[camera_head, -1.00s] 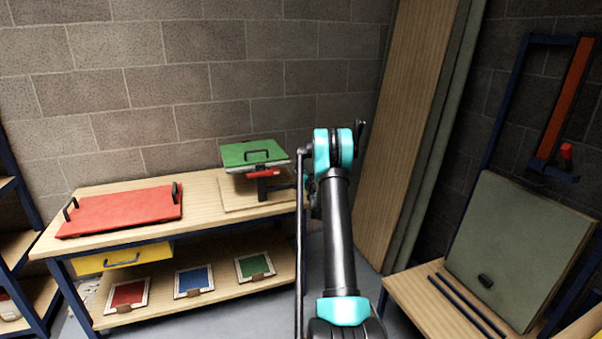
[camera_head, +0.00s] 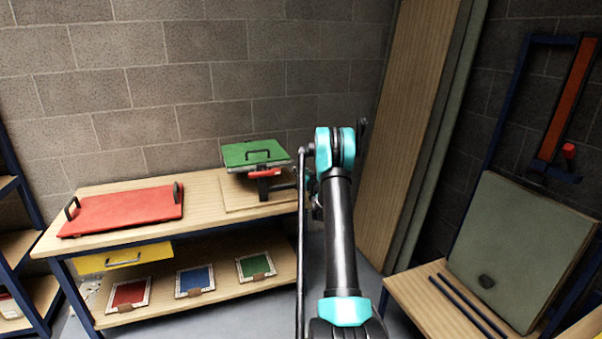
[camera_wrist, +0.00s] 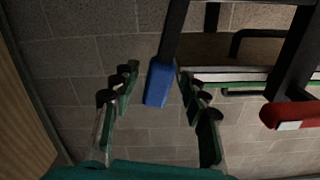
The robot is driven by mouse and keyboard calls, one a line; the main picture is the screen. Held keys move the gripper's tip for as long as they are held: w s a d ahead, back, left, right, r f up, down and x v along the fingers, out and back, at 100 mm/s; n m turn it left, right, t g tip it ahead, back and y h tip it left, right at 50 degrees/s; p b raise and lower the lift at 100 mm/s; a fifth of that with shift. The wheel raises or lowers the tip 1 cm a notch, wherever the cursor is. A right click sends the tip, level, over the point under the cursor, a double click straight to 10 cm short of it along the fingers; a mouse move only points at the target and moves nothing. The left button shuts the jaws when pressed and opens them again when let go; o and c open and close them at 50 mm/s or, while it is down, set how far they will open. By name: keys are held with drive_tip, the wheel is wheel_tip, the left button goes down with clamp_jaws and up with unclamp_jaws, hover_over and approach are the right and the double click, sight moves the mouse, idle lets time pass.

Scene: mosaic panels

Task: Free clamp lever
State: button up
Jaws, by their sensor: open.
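In the wrist view, a dark lever with a blue grip (camera_wrist: 160,82) reaches down from the top edge. My gripper (camera_wrist: 160,88) is open, one finger on each side of the grip, with gaps visible on both sides. I cannot tell how deep the grip lies between the fingertips. To the right is a dark bar with a red end (camera_wrist: 290,114). In the head view, a green panel (camera_head: 243,155) with a black handle sits above a dark clamp stand with a red part (camera_head: 266,173). My arm hides my gripper there.
A wooden workbench (camera_head: 215,208) carries a red panel (camera_head: 120,211) at left. Its lower shelf holds red, blue and green framed tiles. Tall boards (camera_head: 408,120) lean behind my arm. A grey-green panel (camera_head: 520,250) stands on a low bench at right.

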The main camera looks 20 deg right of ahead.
drive_tip(key=s, duration=1.1)
drive_tip(key=shift+d, duration=0.2)
drive_tip(key=shift+s, duration=0.1)
